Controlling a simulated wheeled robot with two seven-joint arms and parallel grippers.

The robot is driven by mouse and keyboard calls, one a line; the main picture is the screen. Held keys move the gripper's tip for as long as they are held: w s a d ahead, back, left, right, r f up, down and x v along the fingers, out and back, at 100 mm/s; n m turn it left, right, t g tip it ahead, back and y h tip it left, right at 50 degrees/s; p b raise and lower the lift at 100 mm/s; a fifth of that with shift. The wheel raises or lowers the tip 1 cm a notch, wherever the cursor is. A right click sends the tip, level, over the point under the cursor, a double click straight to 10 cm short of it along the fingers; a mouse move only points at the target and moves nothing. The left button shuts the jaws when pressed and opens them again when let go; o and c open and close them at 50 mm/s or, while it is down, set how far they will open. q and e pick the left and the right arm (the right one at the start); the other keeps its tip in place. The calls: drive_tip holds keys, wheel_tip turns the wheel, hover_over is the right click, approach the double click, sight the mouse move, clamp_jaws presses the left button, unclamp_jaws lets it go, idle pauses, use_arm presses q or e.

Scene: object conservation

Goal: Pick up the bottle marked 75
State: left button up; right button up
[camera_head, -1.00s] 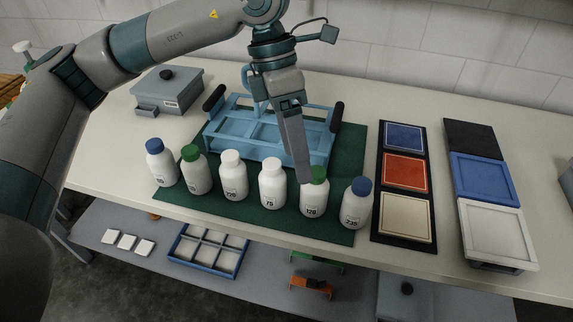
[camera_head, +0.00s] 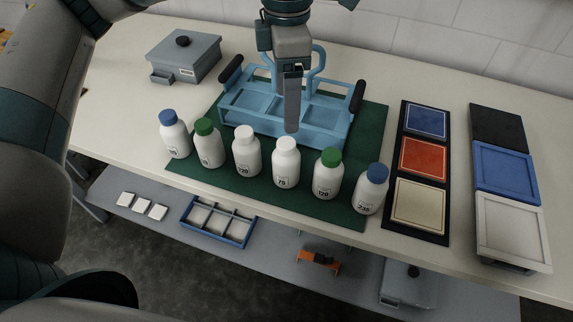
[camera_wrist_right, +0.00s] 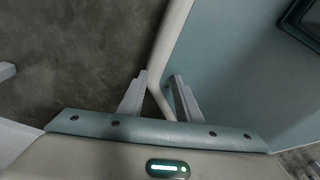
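The bottle marked 75 (camera_head: 286,169) is white with a white cap. It stands upright on the green mat (camera_head: 345,211), fourth from the left in a row of several bottles. My left gripper (camera_head: 291,128) points down just above and behind its cap in the head view; the fingertip overlaps the cap's top edge. Its fingers line up as one, so its opening cannot be told, and contact with the cap is unclear. My right gripper (camera_wrist_right: 158,76) has its fingers apart, with nothing between them; it is out of the head view.
Neighbouring bottles are a white-capped one (camera_head: 246,156) at left and a green-capped one marked 120 (camera_head: 327,179) at right. A blue carrier rack (camera_head: 330,137) stands behind. Coloured panels (camera_head: 422,160) lie at right. A grey box (camera_head: 184,60) is back left. A shelf runs below.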

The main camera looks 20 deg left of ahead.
sight(287, 144)
use_arm(q)
wheel_tip(287, 144, down, 3)
drive_tip(key=shift+s+r+p, duration=0.1)
drive_tip(key=shift+r+p, duration=0.05)
drive_tip(key=shift+p, duration=0.4)
wheel_tip(287, 144, down, 7)
drive_tip(key=shift+r+p, duration=0.1)
drive_tip(key=shift+p, duration=1.15)
drive_tip(key=shift+f, duration=0.45)
use_arm(e)
drive_tip(key=shift+s+d+r, duration=0.1)
drive_tip(key=shift+s+r, duration=0.1)
drive_tip(key=shift+r, duration=0.4)
drive_tip(key=shift+s+d+r, duration=0.1)
drive_tip(key=shift+s+r, duration=0.15)
drive_tip(key=shift+r, duration=0.4)
drive_tip(key=shift+s+d+r, duration=0.1)
drive_tip(key=shift+s+r, duration=0.1)
drive_tip(key=shift+r, duration=0.4)
use_arm(q)
drive_tip(key=shift+f+p, duration=0.65)
drive_tip(key=shift+p, duration=0.3)
drive_tip(key=f, duration=0.1)
drive_tip(key=f+p, duration=0.1)
drive_tip(key=f, duration=0.1)
drive_tip(key=shift+w+p, duration=0.3)
drive_tip(key=shift+f, duration=0.45)
use_arm(e)
wheel_tip(287, 144, up, 4)
drive_tip(key=shift+f, duration=0.25)
